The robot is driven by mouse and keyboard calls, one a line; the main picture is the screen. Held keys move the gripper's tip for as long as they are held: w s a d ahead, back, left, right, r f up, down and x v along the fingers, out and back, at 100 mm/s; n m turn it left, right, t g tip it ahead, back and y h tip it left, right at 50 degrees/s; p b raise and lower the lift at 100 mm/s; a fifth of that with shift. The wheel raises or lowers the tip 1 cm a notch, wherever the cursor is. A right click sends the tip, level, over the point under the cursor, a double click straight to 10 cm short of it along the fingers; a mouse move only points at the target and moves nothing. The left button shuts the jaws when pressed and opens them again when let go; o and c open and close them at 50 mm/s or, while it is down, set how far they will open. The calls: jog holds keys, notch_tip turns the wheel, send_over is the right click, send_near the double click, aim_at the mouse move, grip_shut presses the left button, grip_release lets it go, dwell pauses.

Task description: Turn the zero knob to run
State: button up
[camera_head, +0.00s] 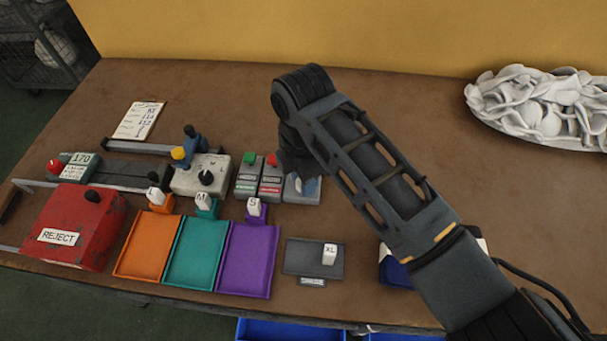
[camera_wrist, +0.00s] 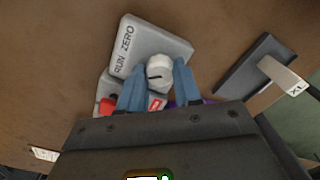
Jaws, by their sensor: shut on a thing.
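The zero knob (camera_wrist: 158,69) is a pale round knob with a dark pointer line, on a grey box (camera_wrist: 148,36) marked RUN and ZERO. In the wrist view the blue fingers of my gripper (camera_wrist: 159,84) stand on either side of the knob and are shut on it. The pointer line lies roughly across the picture; I cannot tell which label it points to.
Left of the box are a red-button box (camera_head: 271,182) and a green-button box (camera_head: 246,180). Orange (camera_head: 143,250), teal (camera_head: 195,255) and purple (camera_head: 248,262) trays stand in front. A dark tray (camera_head: 300,262) holds an XL tag. White socks (camera_head: 545,108) lie back right.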

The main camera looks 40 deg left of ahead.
jog(key=shift+n, duration=0.9)
jog(key=o, duration=1)
jog(key=shift+o, duration=0.2)
jog(key=shift+r+b, duration=0.45)
jog(key=shift+r, duration=3.5)
